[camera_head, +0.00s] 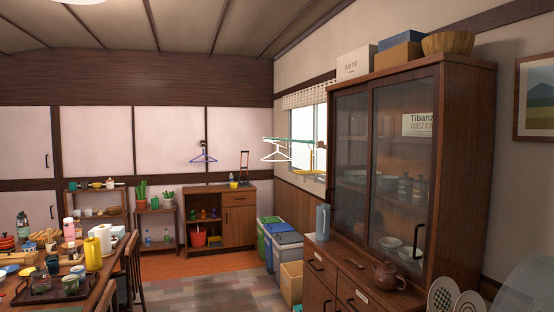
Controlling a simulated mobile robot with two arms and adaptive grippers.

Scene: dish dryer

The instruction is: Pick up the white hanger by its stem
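The white hanger (276,151) hangs near the window at the centre of the head view, from a greenish rod (295,140) that juts out beside the window. Its stem is at the top, close to the rod, and too small to make out clearly. A blue-purple hanger (204,158) hangs to its left in front of the pale panels. Neither of my grippers is in view.
A tall glass-fronted cabinet (455,170) stands at the right. A cluttered table (95,300) is at the lower left, with a chair beside it. Bins (287,240) line the wall under the window. The patterned rug (215,290) between is clear.

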